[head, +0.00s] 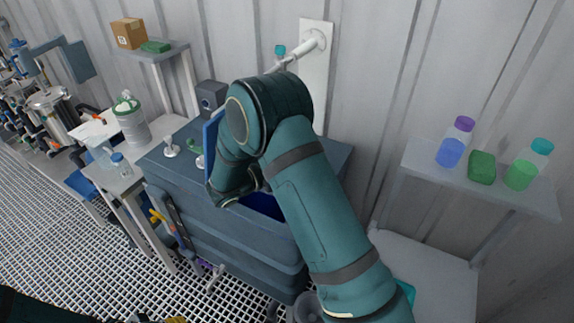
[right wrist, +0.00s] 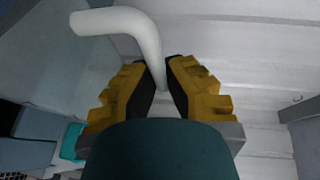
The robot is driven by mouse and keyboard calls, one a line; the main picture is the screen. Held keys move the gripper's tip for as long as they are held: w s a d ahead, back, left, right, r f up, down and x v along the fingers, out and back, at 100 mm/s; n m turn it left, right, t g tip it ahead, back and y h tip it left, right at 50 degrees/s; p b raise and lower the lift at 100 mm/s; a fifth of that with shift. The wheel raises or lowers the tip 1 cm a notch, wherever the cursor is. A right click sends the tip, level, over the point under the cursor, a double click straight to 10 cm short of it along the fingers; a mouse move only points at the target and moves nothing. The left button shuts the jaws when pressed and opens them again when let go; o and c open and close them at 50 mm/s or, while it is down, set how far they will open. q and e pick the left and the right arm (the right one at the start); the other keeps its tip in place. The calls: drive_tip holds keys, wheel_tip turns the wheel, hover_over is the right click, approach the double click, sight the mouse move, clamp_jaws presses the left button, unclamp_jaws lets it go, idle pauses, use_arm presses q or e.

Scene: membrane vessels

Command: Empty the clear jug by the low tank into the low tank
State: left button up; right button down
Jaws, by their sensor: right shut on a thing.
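The low tank, a dark blue-grey box (head: 205,228), stands against the wall in the head view. A blue opening shows in its top, partly covered by my right arm. My right gripper (right wrist: 166,75) is shut on a white curved handle (right wrist: 140,27) in the right wrist view; the head view hides this gripper behind my arm, over the tank. The handle looks like part of the clear jug, but I cannot make out the jug's body or its contents. Only a bit of my left gripper (head: 165,319) shows at the bottom edge, too little to judge.
A white spout (head: 305,47) sticks out from the wall plate above the tank. A right-hand shelf (head: 535,200) holds two bottles and a green block. A side table (head: 118,182) stands left of the tank, with a white canister (head: 132,125) nearby.

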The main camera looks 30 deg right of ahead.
drive_tip(key=shift+w, duration=0.1)
drive_tip(key=shift+w+a+r+n+h, duration=0.3)
drive_tip(key=shift+w+a+n, duration=0.1)
drive_tip(key=shift+w, duration=0.1)
drive_tip(key=shift+w+a+r+n+h, duration=0.2)
drive_tip(key=shift+w+a+n+h, duration=0.1)
drive_tip(key=shift+w+n, duration=0.15)
drive_tip(key=shift+w, duration=0.1)
drive_tip(key=shift+w+a+r+n+h, duration=0.2)
drive_tip(key=shift+w+a+n, duration=0.1)
drive_tip(key=shift+w+n, duration=0.2)
drive_tip(key=shift+w+a+r+n+h, duration=0.1)
drive_tip(key=shift+w+a+n+h, duration=0.1)
drive_tip(key=shift+w+a+n, duration=0.25)
drive_tip(key=shift+w+d, duration=0.15)
idle(1.7)
